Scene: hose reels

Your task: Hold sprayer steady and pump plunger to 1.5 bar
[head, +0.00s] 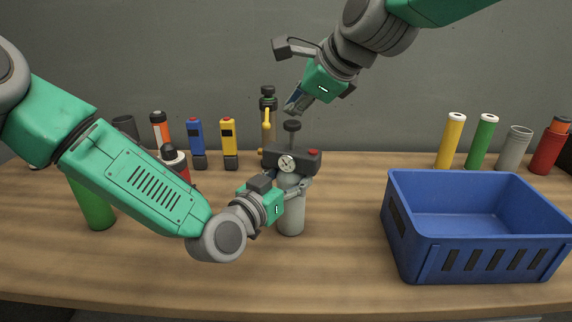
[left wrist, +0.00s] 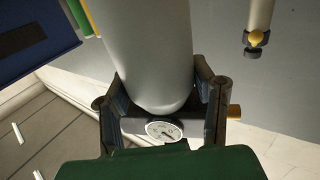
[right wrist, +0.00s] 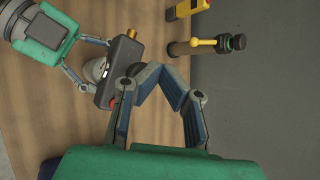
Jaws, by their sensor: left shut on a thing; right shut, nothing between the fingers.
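The sprayer stands upright on the table, with a pale grey body (head: 291,219), a dark head (head: 304,161) and a round white gauge (head: 287,163). Its black plunger knob (head: 292,126) stands raised above the head on a shaft. My left gripper (head: 293,186) is shut around the upper body, just below the head. The left wrist view shows the body (left wrist: 147,50) between its fingers and the gauge (left wrist: 164,129), whose reading is too small to tell. My right gripper (head: 293,105) is shut and empty, just above the knob and apart from it.
A blue crate (head: 480,259) stands at the right. A green cylinder (head: 94,207) is partly behind my left arm. The table's front middle is clear.

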